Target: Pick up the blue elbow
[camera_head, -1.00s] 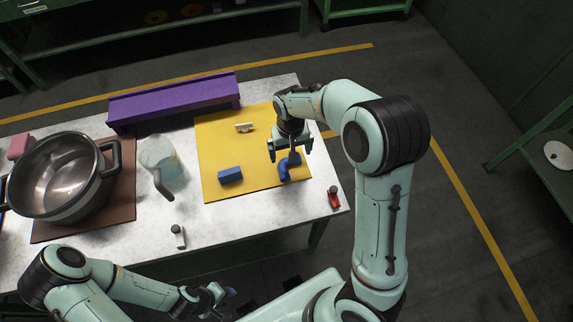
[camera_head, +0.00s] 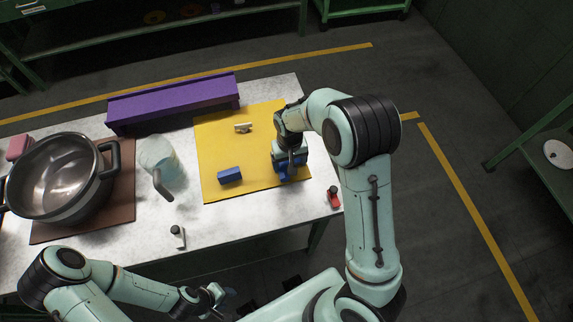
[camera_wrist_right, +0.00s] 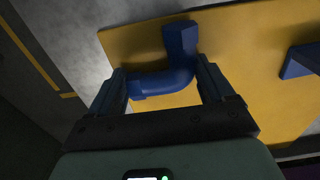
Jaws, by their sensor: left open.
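The blue elbow (camera_head: 284,176) lies on the yellow mat (camera_head: 213,134) near its right edge, mostly hidden under my right gripper (camera_head: 288,166). In the right wrist view, the elbow (camera_wrist_right: 178,66) is a bent pipe lying between the two fingers of my right gripper (camera_wrist_right: 163,88). The fingers are apart, one on each side of the elbow's lower part; I cannot tell whether they touch it. My left gripper (camera_head: 212,297) is open and empty, low in front of the table's near edge.
A purple rack (camera_head: 172,103) stands behind, a glass pitcher (camera_head: 163,163) and steel pot (camera_head: 60,180) to the left. Red (camera_head: 334,197) and white (camera_head: 178,237) pieces lie near the front edge.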

